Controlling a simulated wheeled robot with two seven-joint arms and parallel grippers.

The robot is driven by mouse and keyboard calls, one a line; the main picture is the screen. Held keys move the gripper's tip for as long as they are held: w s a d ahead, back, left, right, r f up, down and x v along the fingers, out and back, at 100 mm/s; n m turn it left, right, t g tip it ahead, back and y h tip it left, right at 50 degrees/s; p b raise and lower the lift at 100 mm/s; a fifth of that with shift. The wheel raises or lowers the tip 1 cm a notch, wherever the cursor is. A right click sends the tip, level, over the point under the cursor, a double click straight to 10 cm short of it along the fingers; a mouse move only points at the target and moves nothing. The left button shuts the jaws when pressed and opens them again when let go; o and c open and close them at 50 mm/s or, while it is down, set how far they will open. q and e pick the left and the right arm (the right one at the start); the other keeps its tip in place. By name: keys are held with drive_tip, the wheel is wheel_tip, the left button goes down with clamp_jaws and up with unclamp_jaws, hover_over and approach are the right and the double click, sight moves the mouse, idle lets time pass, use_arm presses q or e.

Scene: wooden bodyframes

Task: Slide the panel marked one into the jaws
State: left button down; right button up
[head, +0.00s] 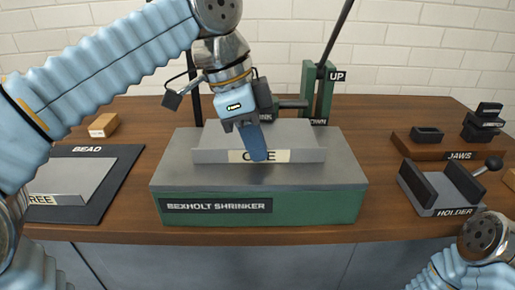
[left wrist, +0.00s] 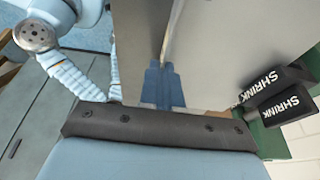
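The grey panel marked ONE (head: 310,140) lies on the metal top of the green Bexholt shrinker (head: 330,205), its labelled flange facing me. It also shows in the left wrist view (left wrist: 215,50). My left gripper (head: 258,152) points down at the middle of that flange. In the left wrist view its blue fingers (left wrist: 163,88) are close together with the thin flange edge between them. The dark jaws marked SHRINK (left wrist: 275,93) are close to the panel's edge there; I cannot tell whether the edge is between them. In the head view my gripper partly hides them. My right gripper is out of view.
A lever stands by the UP and DOWN post (head: 323,90). The holder (head: 440,187) and the JAWS board (head: 440,152) are at the right. Another panel lies on the BEAD mat (head: 105,190) at the left. A small wooden block (head: 103,125) lies behind it.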

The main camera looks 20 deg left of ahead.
use_arm(q)
drive_tip(key=shift+w+a+p, duration=0.25)
drive_tip(key=shift+w+p, duration=0.2)
drive_tip(key=shift+w, duration=0.4)
drive_tip(key=c, duration=0.7)
unclamp_jaws()
drive_tip(key=shift+r+p, duration=0.35)
drive_tip(key=shift+r, duration=3.15)
drive_tip(key=shift+s+d+b, duration=0.4)
drive_tip(key=shift+s+d, duration=0.15)
drive_tip(key=shift+s, duration=1.35)
drive_tip(key=shift+s+d+b, duration=0.35)
drive_tip(key=shift+s+d, duration=0.2)
drive_tip(key=shift+s, duration=1.4)
drive_tip(key=shift+s+d+b, duration=0.4)
drive_tip(key=shift+s+d, duration=0.15)
drive_tip(key=shift+s, duration=1.35)
